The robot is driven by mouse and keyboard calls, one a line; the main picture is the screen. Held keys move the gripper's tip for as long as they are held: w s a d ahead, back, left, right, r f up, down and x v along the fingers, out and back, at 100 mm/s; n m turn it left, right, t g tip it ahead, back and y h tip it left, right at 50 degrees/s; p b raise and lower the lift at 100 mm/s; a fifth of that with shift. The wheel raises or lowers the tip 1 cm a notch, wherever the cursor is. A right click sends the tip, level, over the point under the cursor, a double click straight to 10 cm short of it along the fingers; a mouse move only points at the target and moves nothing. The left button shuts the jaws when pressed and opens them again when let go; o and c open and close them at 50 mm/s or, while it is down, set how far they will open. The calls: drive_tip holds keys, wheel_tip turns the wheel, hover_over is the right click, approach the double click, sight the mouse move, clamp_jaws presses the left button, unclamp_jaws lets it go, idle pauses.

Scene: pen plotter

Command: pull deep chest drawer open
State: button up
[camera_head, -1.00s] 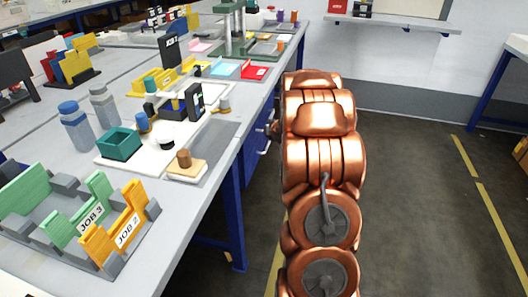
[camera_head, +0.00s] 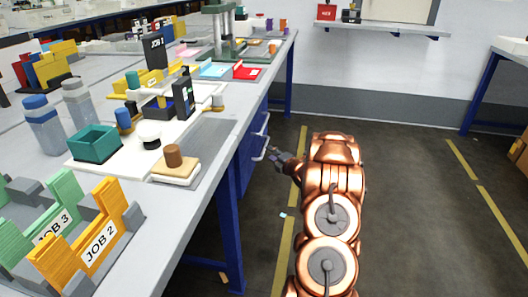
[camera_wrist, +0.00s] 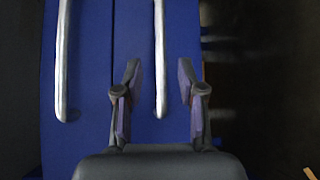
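The blue drawer chest (camera_head: 250,165) stands under the long bench, with an upper handle (camera_head: 264,124) and a lower handle (camera_head: 261,153). In the wrist view, two blue drawer fronts lie side by side, with a left pale bar handle (camera_wrist: 63,65) and a right pale bar handle (camera_wrist: 160,60). My gripper (camera_head: 273,153) is at the chest front, close to the lower handle. In the wrist view my gripper (camera_wrist: 158,70) is open, its fingers on either side of the right handle. I cannot tell whether they touch it. Both drawers look closed.
The bench top (camera_head: 214,135) holds job racks, bottles, a teal box (camera_head: 95,145) and plotter parts. A blue bench leg (camera_head: 228,235) stands nearer me than the chest. The floor (camera_head: 400,200) to the right is clear.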

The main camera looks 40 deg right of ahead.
sight(264, 148)
drive_tip(key=b+x, duration=0.1)
drive_tip(key=x, duration=0.4)
drive_tip(key=shift+w+a+f, duration=0.1)
drive_tip(key=shift+a+f, duration=0.05)
drive_tip(key=shift+a, duration=0.05)
drive_tip(key=shift+w+d, duration=0.2)
drive_tip(key=shift+w, duration=0.3)
clamp_jaws()
